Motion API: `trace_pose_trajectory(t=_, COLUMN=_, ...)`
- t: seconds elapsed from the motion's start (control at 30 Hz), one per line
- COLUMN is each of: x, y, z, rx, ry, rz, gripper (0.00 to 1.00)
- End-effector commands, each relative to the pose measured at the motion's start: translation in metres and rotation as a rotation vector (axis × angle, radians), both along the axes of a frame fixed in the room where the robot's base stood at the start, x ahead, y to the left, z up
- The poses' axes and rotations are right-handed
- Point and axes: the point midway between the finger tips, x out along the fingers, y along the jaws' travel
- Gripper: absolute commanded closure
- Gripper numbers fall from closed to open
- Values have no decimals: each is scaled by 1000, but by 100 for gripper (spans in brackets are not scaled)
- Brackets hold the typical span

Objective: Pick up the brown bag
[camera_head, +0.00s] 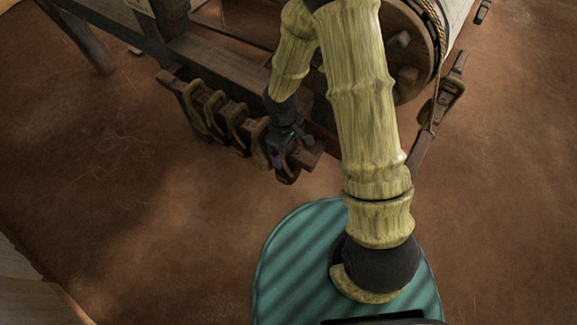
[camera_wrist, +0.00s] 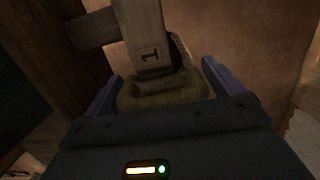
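My gripper (camera_head: 287,150) is at the right end of a dark wooden rail, beside the loom in the head view. In the wrist view its two blue fingers (camera_wrist: 162,88) stand wide apart, one on each side of an olive-brown bag (camera_wrist: 150,100). The bag hangs at a wooden peg bar (camera_wrist: 145,30) marked "1". Bag and fingers lie very close together; I cannot see whether they touch. In the head view the bag at the gripper (camera_head: 287,176) is mostly hidden by it.
Several other brown looped items (camera_head: 238,125) hang along the rail to the left. The loom's wooden frame (camera_head: 225,68) and large roller (camera_head: 408,50) stand behind and right of my arm. The brown floor (camera_head: 130,210) at the left front is clear.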

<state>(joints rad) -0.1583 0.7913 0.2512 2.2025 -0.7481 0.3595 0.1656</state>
Motion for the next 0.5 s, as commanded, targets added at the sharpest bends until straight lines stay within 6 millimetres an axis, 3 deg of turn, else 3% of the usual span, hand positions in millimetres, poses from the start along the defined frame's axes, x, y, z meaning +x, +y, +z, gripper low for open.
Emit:
trace_pose_trajectory(t=0.03, x=0, y=0, z=0, rx=0, ry=0, rz=0, gripper=20)
trace_pose_trajectory(t=0.33, x=0, y=0, z=0, rx=0, ry=0, rz=0, gripper=79)
trace_pose_trajectory(t=0.5, x=0, y=1, z=1, rx=1, ry=-2, rz=1, gripper=79)
